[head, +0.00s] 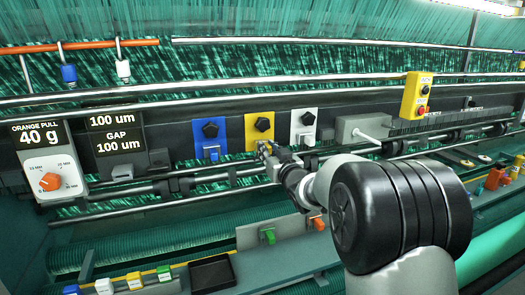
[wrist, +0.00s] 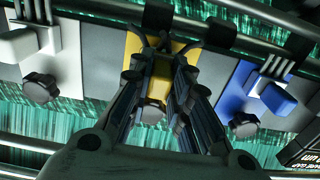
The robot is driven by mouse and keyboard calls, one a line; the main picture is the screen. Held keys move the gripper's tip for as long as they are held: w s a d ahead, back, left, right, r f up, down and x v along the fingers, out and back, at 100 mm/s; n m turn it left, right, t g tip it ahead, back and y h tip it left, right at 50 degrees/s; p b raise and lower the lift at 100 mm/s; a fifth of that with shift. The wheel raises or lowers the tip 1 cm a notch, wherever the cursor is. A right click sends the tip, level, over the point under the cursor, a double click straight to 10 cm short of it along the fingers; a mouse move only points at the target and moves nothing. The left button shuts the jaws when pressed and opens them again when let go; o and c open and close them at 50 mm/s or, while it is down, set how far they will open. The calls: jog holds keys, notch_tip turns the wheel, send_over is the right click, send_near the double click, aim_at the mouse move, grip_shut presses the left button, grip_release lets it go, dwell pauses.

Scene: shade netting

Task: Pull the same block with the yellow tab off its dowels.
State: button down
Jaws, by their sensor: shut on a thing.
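A yellow plate (head: 259,124) with a black knob stands on the rail in the middle of the head view. The plate also shows in the wrist view (wrist: 188,48), behind my fingers, with its knob (wrist: 154,112) between them. My gripper (head: 266,150) is at the plate's lower edge. In the wrist view my gripper (wrist: 160,62) is shut on the block with the yellow tab (wrist: 160,70). The fingers cover most of this block. Its dowels are hidden, so I cannot tell how far it sits on them.
A blue plate (head: 209,140) with a blue tab is left of the yellow one, and a white plate (head: 304,126) is right. Metal bars run close above and below. A display (head: 40,135) reads "ORANGE PULL 40 g". A black tray (head: 212,274) sits on the lower ledge.

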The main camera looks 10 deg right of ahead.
jog(key=shift+s+d, duration=0.1)
jog(key=shift+s, duration=0.1)
jog(key=shift+s+d+b, duration=0.15)
jog(key=shift+s+b, duration=0.3)
jog(key=shift+s, duration=0.35)
jog(key=shift+s+d+b, duration=0.1)
jog(key=shift+s+b, duration=0.3)
jog(key=shift+s, duration=0.35)
jog(key=shift+s+d+b, duration=0.2)
jog(key=shift+s+b, duration=0.2)
jog(key=shift+s, duration=0.6)
jog(key=shift+s+d+b, duration=0.2)
jog(key=shift+s+b, duration=0.15)
jog(key=shift+s, duration=0.6)
